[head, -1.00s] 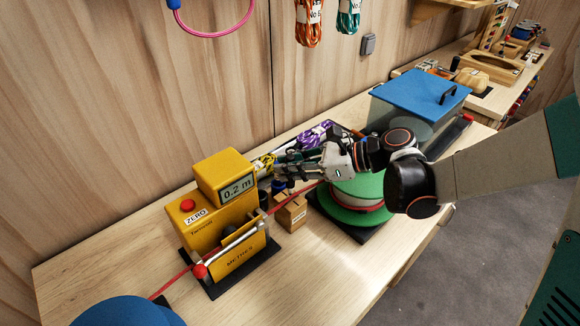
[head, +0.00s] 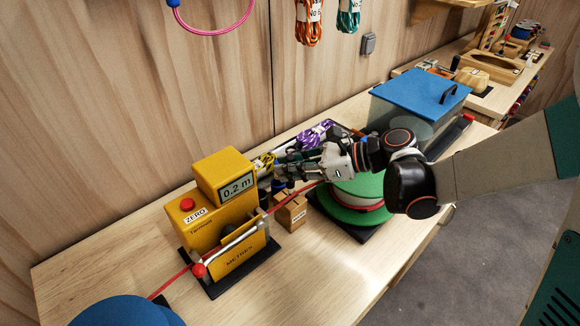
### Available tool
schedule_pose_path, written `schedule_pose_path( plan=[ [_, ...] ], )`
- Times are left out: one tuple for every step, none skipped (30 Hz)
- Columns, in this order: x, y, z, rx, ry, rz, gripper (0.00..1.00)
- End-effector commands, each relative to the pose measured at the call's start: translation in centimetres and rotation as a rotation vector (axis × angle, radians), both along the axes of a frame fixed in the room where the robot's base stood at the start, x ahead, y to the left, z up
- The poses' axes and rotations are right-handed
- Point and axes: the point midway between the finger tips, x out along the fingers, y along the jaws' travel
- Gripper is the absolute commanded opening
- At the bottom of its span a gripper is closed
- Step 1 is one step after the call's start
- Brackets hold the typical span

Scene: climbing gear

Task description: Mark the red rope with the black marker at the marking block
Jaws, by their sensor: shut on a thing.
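The red rope (head: 311,187) runs from the green spool over the marking block and into the yellow meter, and comes out at its lower left. My gripper (head: 281,172) is above and behind the block, fingers pointing left. It is shut on a slim dark thing, apparently the black marker, mostly hidden by the fingers. I cannot make out the marker's tip or whether it touches the rope.
The yellow meter (head: 222,212) reads 0.2 m and stands close left of the block. The green spool (head: 349,212) stands under my wrist. A blue-lidded bin (head: 420,92) is behind it. Purple rope (head: 316,134) lies behind my gripper. The front of the bench (head: 310,265) is clear.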

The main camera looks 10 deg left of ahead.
Motion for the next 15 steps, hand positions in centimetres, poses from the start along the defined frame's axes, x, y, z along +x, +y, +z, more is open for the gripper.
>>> schedule_pose_path(
  plan=[
    [0.0, 0.0, -0.1, 0.0, 0.0, 0.0, 0.02],
    [0.0, 0.0, -0.13, 0.0, 0.0, 0.0, 0.02],
    [0.0, 0.0, -0.17, 0.0, 0.0, 0.0, 0.02],
    [0.0, 0.0, -0.21, 0.0, 0.0, 0.0, 0.02],
    [0.0, 0.0, -0.24, 0.0, 0.0, 0.0, 0.02],
    [0.0, 0.0, -0.28, 0.0, 0.0, 0.0, 0.02],
    [0.0, 0.0, -0.31, 0.0, 0.0, 0.0, 0.02],
    [0.0, 0.0, -0.35, 0.0, 0.0, 0.0, 0.02],
    [0.0, 0.0, -0.39, 0.0, 0.0, 0.0, 0.02],
    [0.0, 0.0, -0.42, 0.0, 0.0, 0.0, 0.02],
    [0.0, 0.0, -0.45, 0.0, 0.0, 0.0, 0.02],
    [0.0, 0.0, -0.5, 0.0, 0.0, 0.0, 0.02],
    [0.0, 0.01, -0.53, 0.0, 0.0, 0.0, 0.02],
    [0.0, 0.0, -0.56, 0.0, 0.0, 0.0, 0.02],
    [0.0, 0.0, -0.61, 0.0, 0.0, 0.0, 0.02]
  ],
)
